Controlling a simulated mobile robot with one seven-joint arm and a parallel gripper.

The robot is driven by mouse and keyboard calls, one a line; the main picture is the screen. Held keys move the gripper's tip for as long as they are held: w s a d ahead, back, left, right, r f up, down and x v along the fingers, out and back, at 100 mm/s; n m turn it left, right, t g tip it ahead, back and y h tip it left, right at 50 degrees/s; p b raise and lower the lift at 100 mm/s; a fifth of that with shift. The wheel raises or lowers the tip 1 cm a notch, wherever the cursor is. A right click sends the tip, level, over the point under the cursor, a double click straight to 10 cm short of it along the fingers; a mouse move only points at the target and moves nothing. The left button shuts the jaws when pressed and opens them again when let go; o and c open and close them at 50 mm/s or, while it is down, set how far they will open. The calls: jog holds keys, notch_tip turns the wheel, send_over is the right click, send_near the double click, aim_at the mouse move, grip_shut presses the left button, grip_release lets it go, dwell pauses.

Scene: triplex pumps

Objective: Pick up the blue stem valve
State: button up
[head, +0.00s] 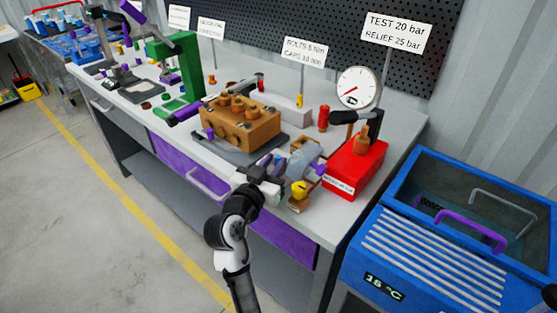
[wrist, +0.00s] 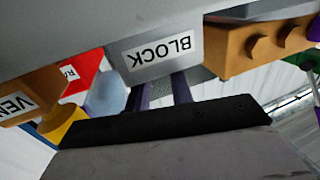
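Small blue pieces (head: 265,160) lie on the bench beside the brown pump block (head: 240,122), just beyond my gripper; I cannot tell which is the blue stem valve. My gripper (head: 262,174) is low over the front edge of the bench, between the brown block and a pale blue-grey rounded object (head: 303,160). In the wrist view, two dark prongs (wrist: 164,94) stand apart in front of a grey block labelled BLOCK (wrist: 157,57). Whether they are my fingers, and whether anything is between them, is unclear. The pale blue object also shows there (wrist: 107,97).
A red box (head: 355,167) and a pressure gauge (head: 357,87) stand right of my gripper. A yellow-topped part (head: 299,190) is near the front edge. A green press (head: 183,68) stands farther left. A blue bin (head: 450,220) is right of the bench.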

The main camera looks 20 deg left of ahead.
aim_at(279, 157)
jog(key=w, duration=0.3)
jog(key=shift+w+d+p, duration=0.1)
jog(key=shift+d+p, duration=0.1)
jog(key=shift+p, duration=0.15)
jog(key=shift+c, duration=0.3)
grip_shut()
jog(key=shift+r, duration=0.1)
notch_tip(279, 157, up, 19)
jog(key=shift+r+b, duration=0.15)
jog(key=shift+b, duration=0.2)
